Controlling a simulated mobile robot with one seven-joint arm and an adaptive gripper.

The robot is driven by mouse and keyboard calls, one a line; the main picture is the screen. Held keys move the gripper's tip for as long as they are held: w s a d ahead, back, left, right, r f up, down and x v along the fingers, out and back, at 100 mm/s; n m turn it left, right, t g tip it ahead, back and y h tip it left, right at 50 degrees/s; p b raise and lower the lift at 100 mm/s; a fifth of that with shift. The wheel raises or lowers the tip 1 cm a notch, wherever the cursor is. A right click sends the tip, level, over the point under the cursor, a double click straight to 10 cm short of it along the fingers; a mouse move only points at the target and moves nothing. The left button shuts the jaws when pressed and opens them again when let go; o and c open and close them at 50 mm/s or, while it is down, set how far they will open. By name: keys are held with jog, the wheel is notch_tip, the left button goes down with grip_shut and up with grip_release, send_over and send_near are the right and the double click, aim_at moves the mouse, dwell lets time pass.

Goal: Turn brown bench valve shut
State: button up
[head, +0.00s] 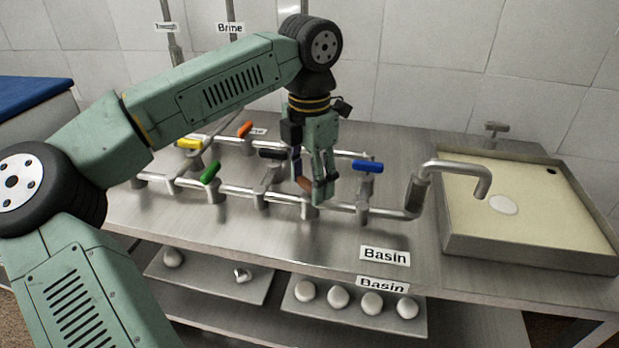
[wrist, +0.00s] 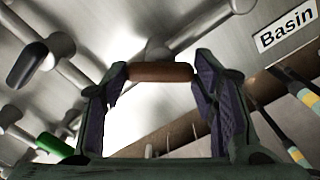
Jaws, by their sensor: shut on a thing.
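The brown valve handle (head: 305,183) sits on the front pipe on the bench, between the black valve handle (head: 272,153) and the blue valve handle (head: 367,167). My gripper (head: 318,186) reaches down from above and is shut on the brown handle. In the wrist view the brown handle (wrist: 160,72) spans between the two finger pads of my gripper (wrist: 155,78). In the head view the fingers partly hide the handle and its stem.
Green (head: 210,171), yellow (head: 189,144) and orange (head: 245,128) handles stand to the left on the pipes. A curved spout (head: 465,168) reaches over the basin (head: 590,262) at right. A "Basin" label (head: 385,256) lies on the bench's front. Lower trays hold pale round objects.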

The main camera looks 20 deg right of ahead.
aim_at(310, 183)
jog(key=m, duration=0.5)
jog(key=shift+m, duration=2.5)
jog(key=o, duration=1.2)
jog(key=shift+c, duration=0.2)
notch_tip(310, 183, up, 12)
